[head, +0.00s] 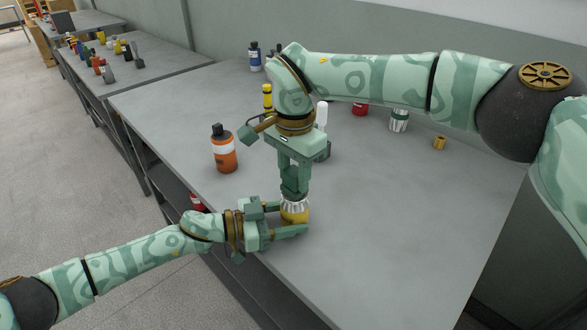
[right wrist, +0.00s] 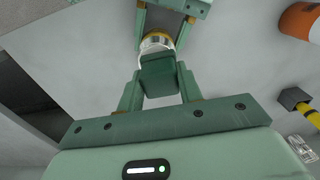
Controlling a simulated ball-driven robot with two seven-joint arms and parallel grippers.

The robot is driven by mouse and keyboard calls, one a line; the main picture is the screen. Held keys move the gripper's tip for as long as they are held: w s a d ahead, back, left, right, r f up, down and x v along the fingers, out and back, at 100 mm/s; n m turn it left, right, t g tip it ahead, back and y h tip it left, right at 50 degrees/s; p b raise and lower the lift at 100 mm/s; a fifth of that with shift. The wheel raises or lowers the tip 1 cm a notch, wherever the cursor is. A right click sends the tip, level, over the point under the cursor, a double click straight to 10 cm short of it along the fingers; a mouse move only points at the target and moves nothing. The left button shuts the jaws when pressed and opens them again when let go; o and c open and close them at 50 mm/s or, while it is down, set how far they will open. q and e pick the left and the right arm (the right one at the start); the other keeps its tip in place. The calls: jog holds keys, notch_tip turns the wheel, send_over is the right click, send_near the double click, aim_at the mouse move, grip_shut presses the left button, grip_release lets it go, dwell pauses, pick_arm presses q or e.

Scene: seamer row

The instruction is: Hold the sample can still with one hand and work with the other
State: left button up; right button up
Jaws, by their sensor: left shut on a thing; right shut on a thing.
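The yellow sample can (head: 296,217) stands upright near the table's front left edge. My left gripper (head: 292,219) is shut around its sides, one finger on each side. A pale ribbed piece (head: 295,204) sits at the top of the can; it also shows as a pale ring in the right wrist view (right wrist: 157,42). My right gripper (head: 294,190) points straight down above the can. It is shut on a dark green block (right wrist: 159,75) just over the ribbed piece. Whether block and ribbed piece are one part, I cannot tell. The fingers hide much of the can.
An orange bottle with a dark cap (head: 225,150) stands left of my right gripper. The right front of the table (head: 410,230) is clear.

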jog(key=shift+s, duration=0.2)
jog(key=shift+r, duration=0.15)
jog(key=shift+r, duration=3.45)
pick_arm(q)
jog(key=o, duration=0.8)
jog(key=shift+o, duration=0.2)
